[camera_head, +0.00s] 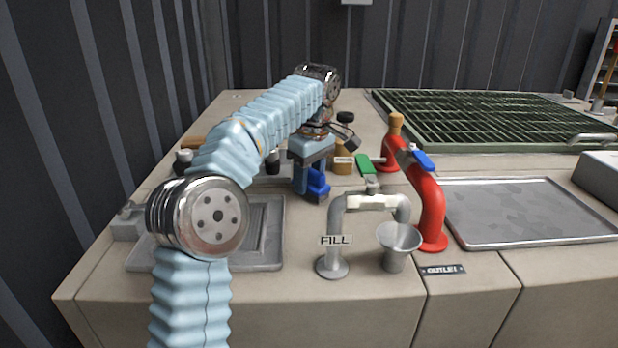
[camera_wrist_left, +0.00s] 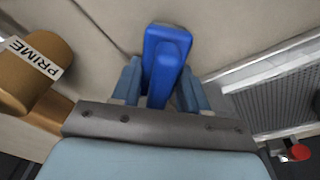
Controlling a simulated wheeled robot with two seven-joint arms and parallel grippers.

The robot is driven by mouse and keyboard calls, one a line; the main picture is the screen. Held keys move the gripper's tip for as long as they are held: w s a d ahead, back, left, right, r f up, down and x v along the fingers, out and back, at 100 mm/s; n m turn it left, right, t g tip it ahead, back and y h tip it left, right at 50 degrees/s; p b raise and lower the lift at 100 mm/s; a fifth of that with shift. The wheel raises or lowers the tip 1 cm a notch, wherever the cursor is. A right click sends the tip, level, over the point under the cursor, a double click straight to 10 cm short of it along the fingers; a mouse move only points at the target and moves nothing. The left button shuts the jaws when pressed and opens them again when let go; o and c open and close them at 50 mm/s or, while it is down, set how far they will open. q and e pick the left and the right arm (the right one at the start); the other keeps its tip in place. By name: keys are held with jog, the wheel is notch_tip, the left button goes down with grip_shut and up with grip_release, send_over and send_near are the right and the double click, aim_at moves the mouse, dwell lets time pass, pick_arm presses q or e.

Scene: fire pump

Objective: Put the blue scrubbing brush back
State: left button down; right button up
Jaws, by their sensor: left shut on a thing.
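The blue scrubbing brush (camera_head: 319,184) shows in the head view near the middle of the counter, under my left gripper (camera_head: 303,178). In the left wrist view the brush (camera_wrist_left: 166,60) sits between the two fingers of my left gripper (camera_wrist_left: 158,88), which is shut on its handle. The fingers point down at the counter. Whether the brush touches the counter or hangs just above it I cannot tell. The right gripper is in neither view.
A brass part with a PRIME label (camera_head: 343,163) stands close beside the brush. The grey FILL pipe (camera_head: 338,225), a funnel (camera_head: 398,240) and the red outlet pipe (camera_head: 433,205) stand to the right. A grey tray (camera_head: 268,235) lies left. A green grate (camera_head: 470,115) is behind.

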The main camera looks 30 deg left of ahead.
aim_at(310, 169)
pick_arm(q)
jog(key=c, duration=0.6)
grip_release()
jog(key=r, duration=0.2)
jog(key=r+p, duration=0.2)
jog(key=r, duration=0.1)
jog(key=shift+s+d+r, duration=0.1)
jog(key=shift+d+r, duration=0.2)
jog(key=shift+r, duration=0.05)
jog(key=shift+s+d+r, duration=0.1)
jog(key=shift+r, duration=0.85)
